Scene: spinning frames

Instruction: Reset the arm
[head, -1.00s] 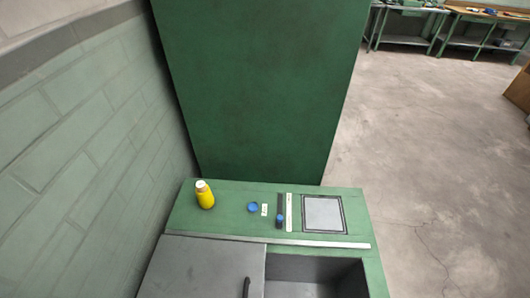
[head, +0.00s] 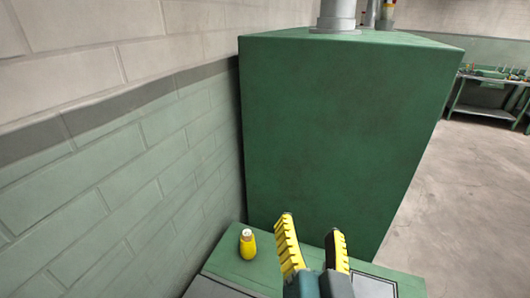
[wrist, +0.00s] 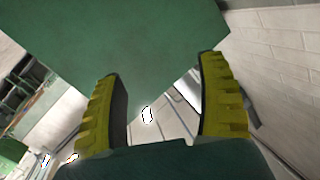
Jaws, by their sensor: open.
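My gripper (head: 313,252) is in the lower middle of the head view, its yellow ribbed fingers pointing up and spread apart. In the wrist view my gripper (wrist: 160,95) also shows both fingers wide apart with nothing between them. It is in front of the green cabinet (head: 340,130) and appears above the green worktop (head: 232,266). It hides part of the worktop.
A yellow bottle (head: 248,244) with a pale top stands on the worktop, left of my gripper. A block wall (head: 130,190) runs along the left. Open concrete floor (head: 470,200) lies to the right, with workbenches (head: 484,98) farther back.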

